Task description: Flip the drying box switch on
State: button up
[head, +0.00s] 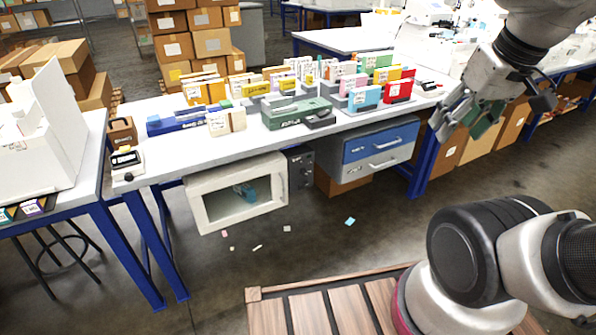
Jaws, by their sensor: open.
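A white box with a dark window (190,196), which looks like the drying box, hangs under the left part of the table. A small blue-green thing shows behind its window. A dark panel (301,172) with small knob-like details adjoins its right side. I cannot make out a switch or its position at this size. My gripper (460,122) is at the upper right, in front of the table's right end. It is open, appears empty and is well apart from the box.
The table (180,170) carries several colourful boxes and a green machine (296,111). A blue and grey drawer unit (378,150) hangs right of the panel. Blue table legs flank the space below. Small scraps lie on the otherwise open floor before the white box.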

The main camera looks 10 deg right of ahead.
aim_at(305, 184)
jog(key=i, duration=0.95)
